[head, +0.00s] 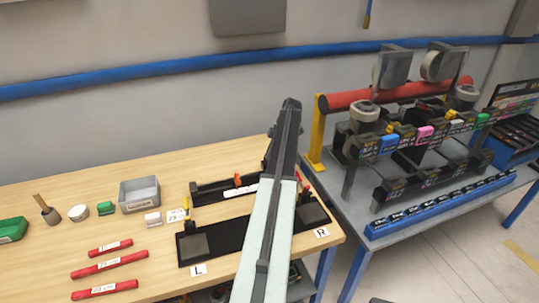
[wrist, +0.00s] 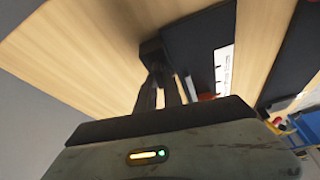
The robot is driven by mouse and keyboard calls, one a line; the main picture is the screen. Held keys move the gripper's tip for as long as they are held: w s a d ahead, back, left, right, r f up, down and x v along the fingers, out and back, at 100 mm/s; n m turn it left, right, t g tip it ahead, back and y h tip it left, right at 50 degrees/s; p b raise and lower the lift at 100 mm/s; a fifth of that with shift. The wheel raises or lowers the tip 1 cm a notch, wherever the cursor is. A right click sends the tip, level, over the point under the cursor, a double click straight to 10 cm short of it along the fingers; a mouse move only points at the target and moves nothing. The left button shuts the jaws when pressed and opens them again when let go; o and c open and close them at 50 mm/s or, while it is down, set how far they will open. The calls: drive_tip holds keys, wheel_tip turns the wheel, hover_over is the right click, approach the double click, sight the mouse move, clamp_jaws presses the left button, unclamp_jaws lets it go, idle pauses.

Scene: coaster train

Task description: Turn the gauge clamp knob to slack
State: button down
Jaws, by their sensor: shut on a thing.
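The black gauge (head: 215,235) lies on the wooden bench, with a white scale strip (head: 242,190) and a small orange-red part (head: 238,178) at its back rail. In the wrist view the scale strip (wrist: 223,70) and red part (wrist: 207,96) show to the right of my gripper. My gripper (wrist: 156,74) has its two dark fingers close together, shut on a black knob (wrist: 152,48) at the end of the gauge. The knob's turn position cannot be made out. In the head view my arm hides the knob and fingertips.
Cards L (head: 198,270) and R (head: 322,233) lie in front. A grey table (head: 355,220) with a rack and red tube stands right.

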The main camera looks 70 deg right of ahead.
drive_tip(key=shift+s, duration=0.15)
drive_tip(key=c, duration=1.5)
unclamp_jaws()
drive_tip(key=shift+r, duration=0.1)
drive_tip(key=p+v, duration=0.7)
drive_tip(key=shift+s+r, duration=0.1)
drive_tip(key=shift+r, duration=0.15)
